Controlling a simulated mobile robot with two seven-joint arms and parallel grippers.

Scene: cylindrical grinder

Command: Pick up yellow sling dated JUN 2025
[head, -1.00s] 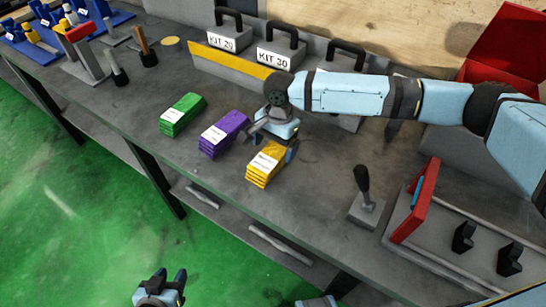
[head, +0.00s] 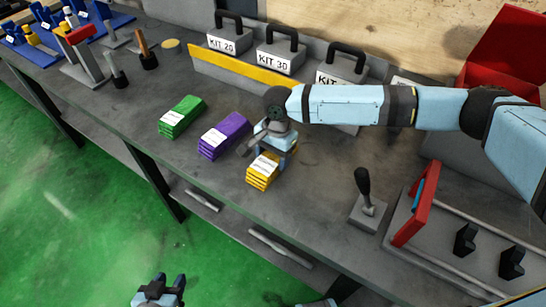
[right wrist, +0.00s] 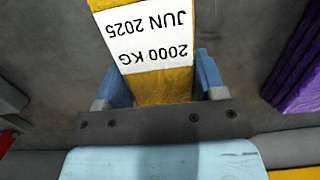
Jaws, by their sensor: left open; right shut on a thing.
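The yellow sling (head: 262,173) is a folded stack on the grey bench, right of the purple sling. In the right wrist view its white label (right wrist: 152,36) reads "JUN 2025" and "2000 KG", upside down. My right gripper (head: 279,153) is over the far end of the yellow sling. In the right wrist view its blue fingers (right wrist: 158,80) stand on both sides of the yellow sling (right wrist: 165,86), shut on it. The sling appears to rest on the bench. My left gripper (head: 160,290) is open and empty, low over the green floor, away from the bench.
The purple sling (head: 226,133) and the green sling (head: 184,116) lie to the left on the bench (head: 120,140). Kit weights, such as KIT 30 (head: 280,58), stand behind a yellow strip. A black-handled lever (head: 366,195) and a red-ended fixture (head: 415,205) stand at right.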

